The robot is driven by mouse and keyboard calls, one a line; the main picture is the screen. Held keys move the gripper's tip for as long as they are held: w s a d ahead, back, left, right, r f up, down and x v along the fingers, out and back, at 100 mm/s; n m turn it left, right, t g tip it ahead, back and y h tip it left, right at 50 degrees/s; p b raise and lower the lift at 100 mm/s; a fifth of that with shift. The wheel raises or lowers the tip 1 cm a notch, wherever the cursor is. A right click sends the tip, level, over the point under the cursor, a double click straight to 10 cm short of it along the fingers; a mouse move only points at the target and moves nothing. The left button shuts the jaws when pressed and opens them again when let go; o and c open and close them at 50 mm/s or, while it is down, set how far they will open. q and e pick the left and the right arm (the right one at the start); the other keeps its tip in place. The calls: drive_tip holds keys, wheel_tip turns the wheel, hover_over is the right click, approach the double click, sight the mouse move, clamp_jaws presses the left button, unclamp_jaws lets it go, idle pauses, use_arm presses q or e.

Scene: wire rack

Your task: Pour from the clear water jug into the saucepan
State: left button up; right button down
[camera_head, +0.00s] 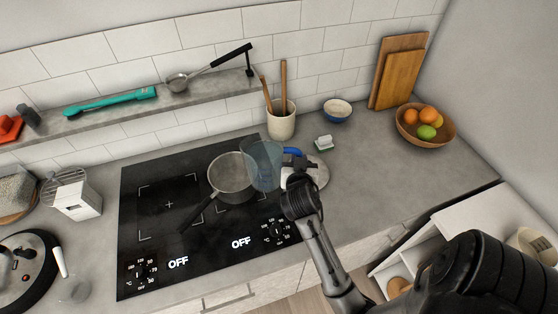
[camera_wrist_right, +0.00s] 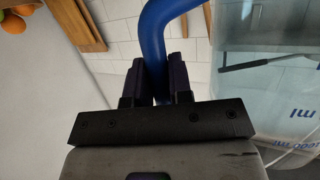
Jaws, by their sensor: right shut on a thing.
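The saucepan (camera_head: 230,184) sits on the right part of the black cooktop, its dark handle pointing to the lower left. The clear water jug (camera_head: 262,163), with a blue handle, is at the saucepan's right side and overlaps its rim in the head view. My right gripper (camera_head: 297,162) is shut on the jug's blue handle. In the right wrist view, the fingers (camera_wrist_right: 158,80) close around the handle (camera_wrist_right: 158,35), and the clear jug wall (camera_wrist_right: 265,90) with blue print stands to the right. I cannot tell the water level or the jug's exact tilt. My left gripper is out of view.
The cooktop (camera_head: 150,250) reads OFF twice. A round light board (camera_head: 318,175) lies beside the gripper. Counter right of it is clear.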

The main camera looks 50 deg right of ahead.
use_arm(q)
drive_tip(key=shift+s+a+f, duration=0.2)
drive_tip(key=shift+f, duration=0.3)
use_arm(e)
drive_tip(key=f+g, duration=0.1)
drive_tip(key=d+f+n+g+h, duration=0.1)
drive_tip(key=f, duration=0.1)
drive_tip(key=s+d+f+g, duration=0.1)
drive_tip(key=f, duration=0.1)
drive_tip(key=shift+n+h, duration=0.3)
drive_tip(key=shift+h, duration=0.1)
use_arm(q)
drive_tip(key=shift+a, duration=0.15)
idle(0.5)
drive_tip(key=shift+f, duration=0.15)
use_arm(e)
drive_tip(key=shift+s+f, duration=0.1)
